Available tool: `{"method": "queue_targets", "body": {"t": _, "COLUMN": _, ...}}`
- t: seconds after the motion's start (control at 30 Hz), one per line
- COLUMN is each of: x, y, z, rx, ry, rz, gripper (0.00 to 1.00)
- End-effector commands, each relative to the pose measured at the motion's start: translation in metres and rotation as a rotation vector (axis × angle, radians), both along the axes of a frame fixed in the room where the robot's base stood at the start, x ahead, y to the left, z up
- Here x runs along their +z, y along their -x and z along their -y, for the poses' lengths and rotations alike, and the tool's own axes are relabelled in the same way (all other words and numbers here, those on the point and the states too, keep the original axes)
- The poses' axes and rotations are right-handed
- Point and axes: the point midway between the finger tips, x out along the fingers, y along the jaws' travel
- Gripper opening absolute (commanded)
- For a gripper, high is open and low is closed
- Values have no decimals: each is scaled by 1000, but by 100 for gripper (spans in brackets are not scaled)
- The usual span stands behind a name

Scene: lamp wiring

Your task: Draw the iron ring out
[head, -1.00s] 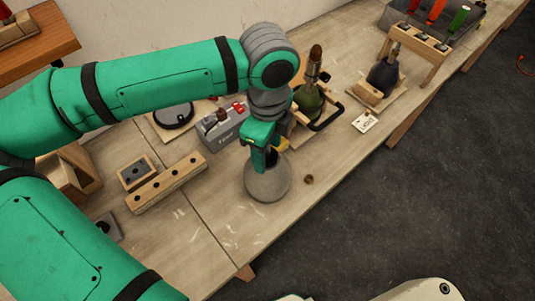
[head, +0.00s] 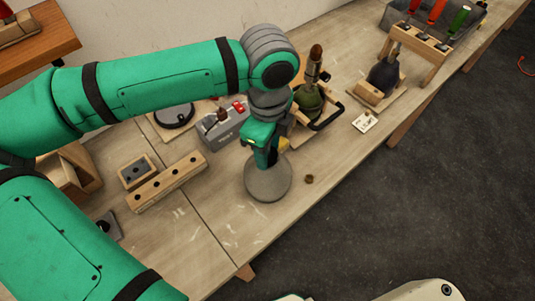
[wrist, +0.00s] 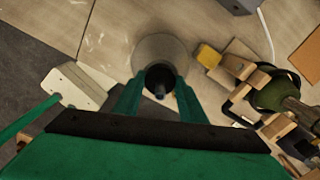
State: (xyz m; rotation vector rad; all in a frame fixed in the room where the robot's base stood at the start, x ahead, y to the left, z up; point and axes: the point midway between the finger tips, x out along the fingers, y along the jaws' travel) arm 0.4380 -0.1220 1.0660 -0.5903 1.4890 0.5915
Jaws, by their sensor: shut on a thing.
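A grey round-bodied vessel (head: 267,182) stands upright on the workbench, below my gripper. My gripper (wrist: 160,88) points down at the vessel's narrow neck. Its two green fingers are shut on a dark piece (wrist: 160,91) at the vessel's mouth, which shows between the fingertips in the wrist view. I cannot tell how deep that piece reaches into the vessel. No iron ring can be made out for sure, and the inside of the vessel is hidden. A small brown round piece (head: 309,179) lies on the bench just right of the vessel.
A green bottle in a wooden cradle (head: 310,105) with a dark handle stands close behind on the right. A grey box with a red part (head: 222,130) and a wooden block with holes (head: 166,183) stand to the left. The bench in front of the vessel is clear.

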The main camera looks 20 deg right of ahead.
Motion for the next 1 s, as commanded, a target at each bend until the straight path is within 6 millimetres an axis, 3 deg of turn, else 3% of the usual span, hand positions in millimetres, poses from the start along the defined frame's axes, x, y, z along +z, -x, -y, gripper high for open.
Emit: {"method": "queue_targets", "body": {"t": 1.0, "x": 12, "y": -1, "z": -1, "rx": 2, "ry": 1, "rz": 1, "gripper": 10}}
